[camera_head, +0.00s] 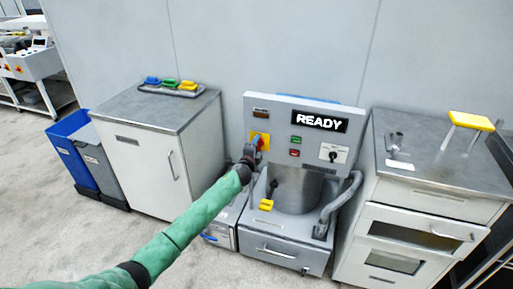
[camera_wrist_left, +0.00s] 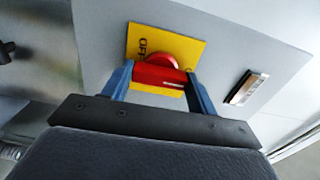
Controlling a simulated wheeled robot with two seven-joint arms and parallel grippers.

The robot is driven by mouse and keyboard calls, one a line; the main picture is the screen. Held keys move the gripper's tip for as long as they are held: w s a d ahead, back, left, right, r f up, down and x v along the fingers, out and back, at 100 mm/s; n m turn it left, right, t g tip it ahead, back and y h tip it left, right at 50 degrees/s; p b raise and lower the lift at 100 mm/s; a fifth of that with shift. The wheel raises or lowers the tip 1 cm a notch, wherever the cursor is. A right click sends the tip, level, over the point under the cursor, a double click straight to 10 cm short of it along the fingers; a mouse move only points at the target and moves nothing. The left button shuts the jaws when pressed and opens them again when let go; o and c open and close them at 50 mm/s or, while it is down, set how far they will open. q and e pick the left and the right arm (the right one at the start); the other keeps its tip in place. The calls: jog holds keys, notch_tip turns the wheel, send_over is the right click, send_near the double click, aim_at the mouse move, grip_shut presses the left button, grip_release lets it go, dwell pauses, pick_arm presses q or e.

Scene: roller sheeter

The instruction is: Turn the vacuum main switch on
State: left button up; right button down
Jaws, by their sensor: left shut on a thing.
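The vacuum main switch is a red rotary handle (camera_wrist_left: 160,74) on a yellow plate (camera_wrist_left: 190,45) marked "OFF", seen in the left wrist view. In the head view the yellow plate (camera_head: 259,136) sits on the left of the machine's grey panel, partly hidden by my gripper. My left gripper (camera_head: 257,153) reaches it from the front left. In the left wrist view its two blue fingers (camera_wrist_left: 160,80) stand on either side of the red handle and are shut on it. My right gripper is not in view.
Below is a metal drum (camera_head: 298,188) with a hose (camera_head: 340,200). Cabinets stand left (camera_head: 140,160) and right (camera_head: 430,200). Floor at front left is clear.

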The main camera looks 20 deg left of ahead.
pick_arm(q)
jog(key=shift+f, duration=0.1)
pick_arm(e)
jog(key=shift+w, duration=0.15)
pick_arm(q)
jog(key=shift+d, duration=0.1)
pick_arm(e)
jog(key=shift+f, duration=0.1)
pick_arm(q)
jog(key=o, duration=1)
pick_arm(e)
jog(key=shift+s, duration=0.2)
pick_arm(q)
jog(key=shift+s, duration=0.1)
jog(key=s+b, duration=0.2)
jog(key=s, duration=0.5)
jog(key=shift+s, duration=0.3)
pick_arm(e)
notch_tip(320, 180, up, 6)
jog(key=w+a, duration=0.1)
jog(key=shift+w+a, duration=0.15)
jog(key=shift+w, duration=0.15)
